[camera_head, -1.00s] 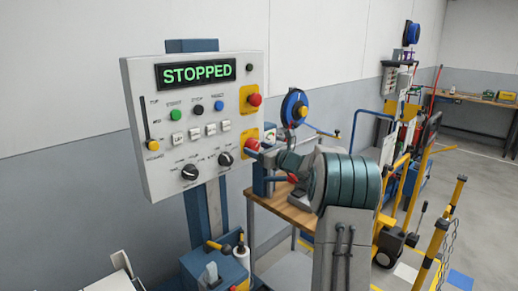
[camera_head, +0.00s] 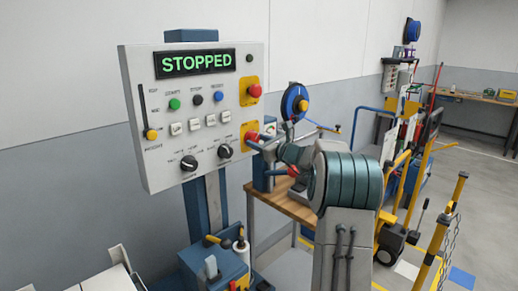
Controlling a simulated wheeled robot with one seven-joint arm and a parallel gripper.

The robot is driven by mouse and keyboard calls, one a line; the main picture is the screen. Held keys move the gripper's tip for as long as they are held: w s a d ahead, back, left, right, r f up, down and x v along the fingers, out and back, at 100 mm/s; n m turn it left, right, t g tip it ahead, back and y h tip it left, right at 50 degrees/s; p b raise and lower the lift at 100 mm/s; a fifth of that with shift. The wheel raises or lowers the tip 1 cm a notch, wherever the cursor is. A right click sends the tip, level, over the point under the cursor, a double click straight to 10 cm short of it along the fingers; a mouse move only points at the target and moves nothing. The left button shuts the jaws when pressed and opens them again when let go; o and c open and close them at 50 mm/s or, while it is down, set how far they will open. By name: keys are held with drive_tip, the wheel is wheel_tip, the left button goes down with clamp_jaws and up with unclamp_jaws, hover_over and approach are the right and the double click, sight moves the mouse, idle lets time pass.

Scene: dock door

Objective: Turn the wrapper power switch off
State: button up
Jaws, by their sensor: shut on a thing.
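The wrapper control panel (camera_head: 219,136) is a light grey box on a blue post, with a green "STOPPED" display (camera_head: 197,62). A red rotary switch (camera_head: 250,136) sits on a yellow plate at the panel's lower right edge; it appears to be the power switch. My gripper (camera_head: 257,140) reaches it from the right and is shut on it. The fingers partly cover the switch, so its exact angle is hard to tell. Above it, a red button (camera_head: 255,90) sits on another yellow plate. A small lamp (camera_head: 249,58) at the upper right looks dark.
The panel also carries several coloured buttons, two black knobs (camera_head: 189,163) and a yellow-tipped slider (camera_head: 151,134). A wooden-topped bench (camera_head: 289,204) stands behind my arm. Yellow rails (camera_head: 443,231) and carts stand to the right, with open floor beyond.

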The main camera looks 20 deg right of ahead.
drive_tip(key=n+b, duration=1.2)
drive_tip(key=b, duration=0.4)
drive_tip(key=shift+d+f+n, duration=0.1)
drive_tip(key=shift+f+n, duration=0.05)
drive_tip(key=shift+n, duration=0.15)
drive_tip(key=shift+r+n+b, duration=0.25)
drive_tip(key=shift+n+b, duration=1.1)
drive_tip(key=shift+n, duration=0.45)
drive_tip(key=o, duration=1)
